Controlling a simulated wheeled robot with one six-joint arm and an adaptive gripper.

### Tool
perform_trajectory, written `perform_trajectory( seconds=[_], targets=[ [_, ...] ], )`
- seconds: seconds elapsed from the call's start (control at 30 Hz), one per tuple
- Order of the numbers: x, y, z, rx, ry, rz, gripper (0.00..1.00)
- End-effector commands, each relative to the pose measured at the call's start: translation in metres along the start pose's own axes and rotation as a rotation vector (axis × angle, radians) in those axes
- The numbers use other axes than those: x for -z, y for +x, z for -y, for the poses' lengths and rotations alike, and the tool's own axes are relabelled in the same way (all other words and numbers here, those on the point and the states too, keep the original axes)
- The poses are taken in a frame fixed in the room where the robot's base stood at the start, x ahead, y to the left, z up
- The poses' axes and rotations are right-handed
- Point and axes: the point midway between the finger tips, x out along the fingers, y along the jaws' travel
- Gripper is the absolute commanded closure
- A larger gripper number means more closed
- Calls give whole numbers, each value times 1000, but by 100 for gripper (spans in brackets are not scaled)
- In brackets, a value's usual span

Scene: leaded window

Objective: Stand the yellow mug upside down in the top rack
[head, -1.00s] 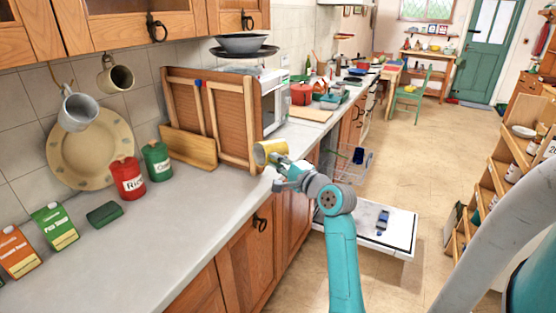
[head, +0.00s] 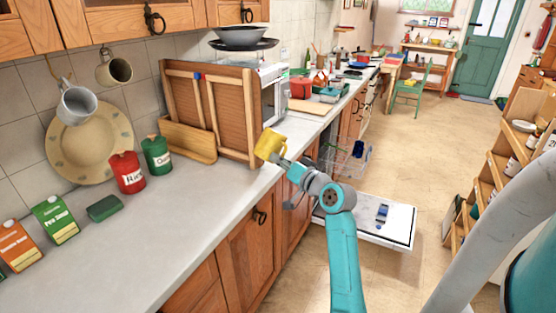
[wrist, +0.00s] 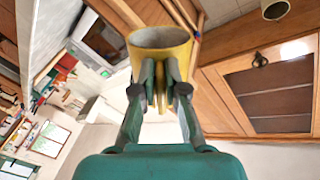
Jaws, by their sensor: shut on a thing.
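The yellow mug (head: 269,145) is held by my gripper (head: 287,163) above the counter's front edge, tilted, in the head view. In the wrist view my gripper (wrist: 161,92) is shut on the mug (wrist: 160,50), with its grey open rim at the picture's top and the two fingers closed at its near side. The dishwasher door (head: 385,222) is folded down beyond my arm. My arm partly hides the rack and the dishwasher opening.
A wooden panel piece (head: 210,110) stands on the counter (head: 180,230), just left of the mug. Red (head: 127,172) and green (head: 157,155) tins are further left. A shelf unit (head: 500,165) stands at right. The floor between is clear.

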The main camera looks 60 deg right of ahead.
Motion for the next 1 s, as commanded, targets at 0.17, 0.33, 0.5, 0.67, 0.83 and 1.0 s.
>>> perform_trajectory(
  seconds=[0.17,0.33,0.5,0.67,0.83,1.0],
  targets=[
    [2,0,-4,0,-188,-2,100],
    [3,0,-8,0,-367,-2,100],
    [4,0,-12,-1,-518,-2,100],
    [5,0,-14,-1,-611,-2,100],
    [5,0,-15,-1,-648,-2,100],
    [5,0,-15,-1,-651,-2,100]
  ],
)
